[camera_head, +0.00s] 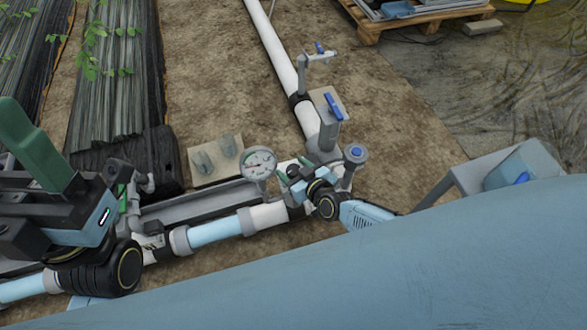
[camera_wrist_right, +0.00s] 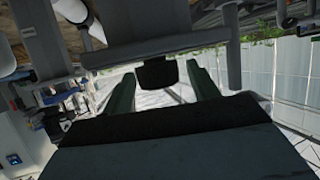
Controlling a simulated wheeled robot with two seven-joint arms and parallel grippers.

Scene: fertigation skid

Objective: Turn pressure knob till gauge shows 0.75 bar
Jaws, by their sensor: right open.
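The pressure gauge (camera_head: 260,163) has a round white face and stands upright near the middle of the head view. Its reading is too small to tell. My right gripper (camera_head: 297,174) is just right of the gauge, among the fittings, and partly hidden by my wrist. In the right wrist view its two green fingers (camera_wrist_right: 163,88) are apart, with a dark block (camera_wrist_right: 156,73) between them. That block may be the pressure knob; contact cannot be told. My left gripper (camera_head: 62,170) is at the left, with one large green finger showing; its opening is unclear.
A blue-topped round fitting (camera_head: 356,153) stands close right of my right gripper. A blue-handled valve (camera_head: 334,107) rises behind. A light-blue pipe (camera_head: 215,233) runs along the front. A wooden pallet (camera_head: 420,18) lies far back. Bare soil right of the white pipe (camera_head: 275,42) is open.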

